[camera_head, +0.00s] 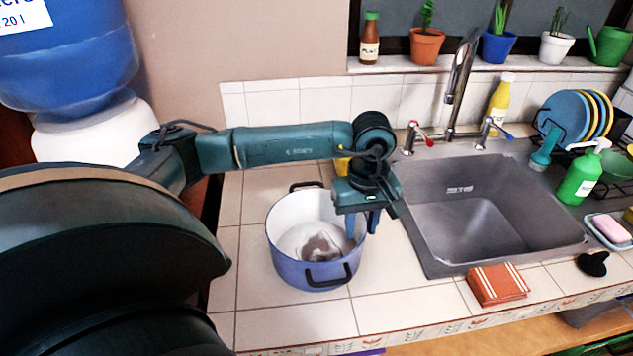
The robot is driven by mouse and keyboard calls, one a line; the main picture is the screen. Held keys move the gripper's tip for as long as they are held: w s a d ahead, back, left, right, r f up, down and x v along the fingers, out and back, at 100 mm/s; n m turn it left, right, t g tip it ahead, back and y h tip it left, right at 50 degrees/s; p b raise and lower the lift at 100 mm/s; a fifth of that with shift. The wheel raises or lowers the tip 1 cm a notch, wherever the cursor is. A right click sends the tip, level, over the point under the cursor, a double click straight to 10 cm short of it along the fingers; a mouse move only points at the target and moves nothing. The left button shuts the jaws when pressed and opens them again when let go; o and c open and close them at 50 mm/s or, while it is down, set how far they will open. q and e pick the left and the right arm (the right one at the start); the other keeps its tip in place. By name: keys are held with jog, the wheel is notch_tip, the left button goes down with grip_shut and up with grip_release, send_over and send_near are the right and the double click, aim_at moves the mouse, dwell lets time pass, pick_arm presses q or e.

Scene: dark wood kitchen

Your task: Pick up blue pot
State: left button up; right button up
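The blue pot (302,273) is a round cooking pot with a white inside and two black handles. It stands upright on the tiled counter left of the sink, with a brownish-grey patch at its bottom. My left gripper (362,226) points down at the pot's right rim, with its fingers apart. One finger appears over the inside of the pot and the other at or just outside the rim. Whether they touch the wall is unclear. The gripper body hides part of the far right rim. My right gripper is not in view.
The grey sink (490,210) with its tap (459,85) is right of the pot. An orange cloth (497,284) lies at the front edge. A green soap bottle (578,180) and a plate rack stand right. Plant pots line the sill. Counter in front of the pot is clear.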

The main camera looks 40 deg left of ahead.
pick_arm(q)
jog(key=shift+c, duration=0.4)
grip_shut()
jog(key=shift+d, duration=0.1)
dwell(0.8)
